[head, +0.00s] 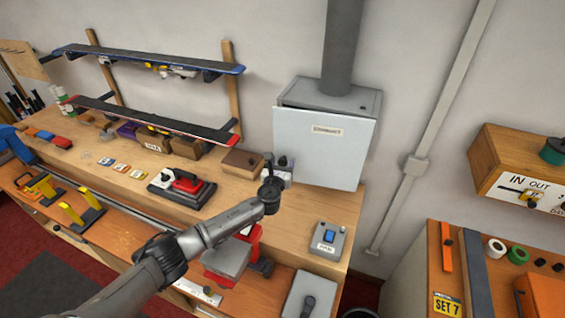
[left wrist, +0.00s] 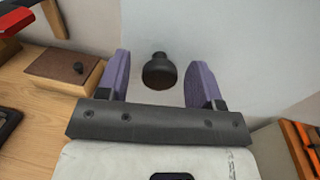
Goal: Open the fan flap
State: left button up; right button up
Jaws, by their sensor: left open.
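The fan flap (head: 322,150) is a pale blue-grey panel with a small label, on the front of a grey wall box under a thick duct. A dark gap shows along its top edge. A black knob stands out near its lower left, and it shows in the left wrist view (left wrist: 159,72) on the pale panel. My left gripper (head: 279,170) is in front of the flap's lower left. In the left wrist view its two fingers (left wrist: 158,62) are apart, one on each side of the knob, with visible space on both sides. My right gripper is not in view.
A brown box (head: 242,162) with a knob stands left of the flap. Two shelves hang at the left. An orange-topped bench stands at the right.

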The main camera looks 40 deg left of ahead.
pick_arm(q)
jog(key=shift+w+a, duration=0.15)
jog(key=shift+w, duration=0.2)
grip_shut()
dwell(0.6)
